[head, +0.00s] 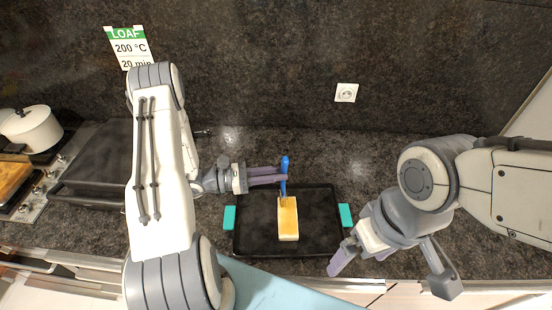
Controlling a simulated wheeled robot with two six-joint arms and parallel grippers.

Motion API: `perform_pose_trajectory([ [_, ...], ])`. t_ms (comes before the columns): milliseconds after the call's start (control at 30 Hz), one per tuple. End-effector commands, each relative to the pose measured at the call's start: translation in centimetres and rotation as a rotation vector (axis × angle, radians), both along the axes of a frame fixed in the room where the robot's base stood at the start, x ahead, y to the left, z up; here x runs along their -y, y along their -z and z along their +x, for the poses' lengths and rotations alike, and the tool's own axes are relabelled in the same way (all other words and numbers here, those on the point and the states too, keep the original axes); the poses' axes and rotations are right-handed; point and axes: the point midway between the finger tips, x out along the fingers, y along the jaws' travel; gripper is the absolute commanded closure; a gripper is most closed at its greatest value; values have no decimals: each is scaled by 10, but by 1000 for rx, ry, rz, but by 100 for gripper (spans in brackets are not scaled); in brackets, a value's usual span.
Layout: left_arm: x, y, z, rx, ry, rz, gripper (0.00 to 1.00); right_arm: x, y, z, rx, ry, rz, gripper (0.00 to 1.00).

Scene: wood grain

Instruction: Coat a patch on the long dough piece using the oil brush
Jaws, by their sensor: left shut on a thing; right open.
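The long dough piece (288,222) is a pale block lying lengthwise near the middle of a dark tray (316,208) with teal handles. My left gripper (282,175) is shut on the oil brush (284,166), held by its blue handle. The brush is upright and its brown lower end is at the far end of the dough. I cannot tell whether the bristles touch the dough. My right gripper (361,265) is open and empty, near the counter's front edge by the tray's right handle.
A white pot (32,129) stands on the stove at the far left. A dark box-like appliance (95,170) is behind my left arm. A LOAF sign (129,47) and a socket (346,92) are on the back wall. Counter behind the tray is clear.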

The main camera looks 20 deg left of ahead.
Motion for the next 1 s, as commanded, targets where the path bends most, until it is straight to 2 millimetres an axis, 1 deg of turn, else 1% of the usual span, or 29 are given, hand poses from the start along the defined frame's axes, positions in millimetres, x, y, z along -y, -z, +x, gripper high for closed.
perform_pose_trajectory([
  [33, 0, -7, 0, -2, -1, -1, 100, 0, -7, 0, 0, 0, 0, 0],
  [100, 0, -13, -1, -2, -1, -1, 100, 0, -12, 0, 1, 0, 1, 0],
  [500, -2, -49, -1, -2, -3, -1, 100, 0, -39, 0, 0, 2, 0, 0],
  [600, -2, -55, -1, -3, -4, -1, 100, 0, -43, 0, 0, 3, 0, 0],
  [1000, -3, -57, -1, -3, -4, -1, 100, 0, -43, 0, 0, 3, 0, 0],
])
